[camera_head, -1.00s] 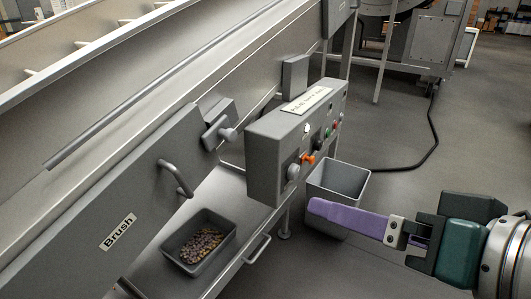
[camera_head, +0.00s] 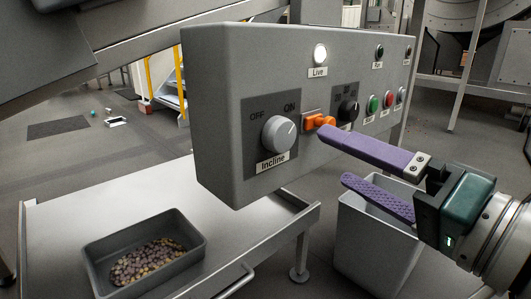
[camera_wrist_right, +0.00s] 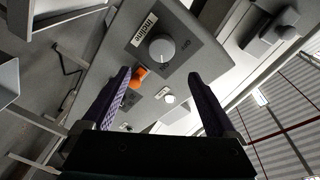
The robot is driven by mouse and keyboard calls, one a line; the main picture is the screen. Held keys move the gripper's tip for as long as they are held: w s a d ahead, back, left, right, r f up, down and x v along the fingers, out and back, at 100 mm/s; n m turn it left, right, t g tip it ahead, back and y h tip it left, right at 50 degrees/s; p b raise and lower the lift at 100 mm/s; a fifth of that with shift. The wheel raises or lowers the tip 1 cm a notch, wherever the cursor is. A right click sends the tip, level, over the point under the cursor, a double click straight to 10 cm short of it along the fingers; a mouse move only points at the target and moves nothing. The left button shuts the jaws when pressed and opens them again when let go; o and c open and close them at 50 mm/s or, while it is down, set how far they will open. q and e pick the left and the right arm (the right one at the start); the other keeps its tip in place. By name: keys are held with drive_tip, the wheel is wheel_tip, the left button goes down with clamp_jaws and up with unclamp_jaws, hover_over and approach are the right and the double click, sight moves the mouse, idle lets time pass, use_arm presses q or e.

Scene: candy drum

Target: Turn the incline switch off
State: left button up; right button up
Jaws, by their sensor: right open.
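The grey control box (camera_head: 225,100) has a round light-grey incline knob (camera_head: 278,135) with OFF at its upper left and ON at its upper right. The knob's pale mark leans up and right, toward ON. My right gripper (camera_head: 334,156) is open and empty, to the right of the knob, with its upper purple finger close to the orange switch (camera_head: 318,122). In the right wrist view the knob (camera_wrist_right: 162,47) lies beyond and between the two fingertips, apart from them. My left gripper is not in view.
Several other knobs and buttons, including a black knob (camera_head: 348,110), sit right of the orange switch. A grey bin (camera_head: 372,240) stands below the right gripper. A tray of candies (camera_head: 190,268) rests on the table (camera_head: 60,225) below the box.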

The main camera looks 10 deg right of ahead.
sight(286, 136)
drive_tip(key=b+x, duration=0.1)
drive_tip(key=x, duration=0.2)
drive_tip(key=b+x, duration=0.1)
drive_tip(key=x, duration=0.1)
drive_tip(key=b+x, duration=0.1)
drive_tip(key=x, duration=0.2)
drive_tip(key=shift+w+a+f+b, duration=0.1)
drive_tip(key=shift+w+a+b, duration=0.05)
drive_tip(key=shift+a+b, duration=0.25)
drive_tip(key=shift+w+a, duration=0.2)
drive_tip(key=shift+w, duration=0.3)
drive_tip(key=c, duration=1.4)
drive_tip(key=shift+o, duration=0.2)
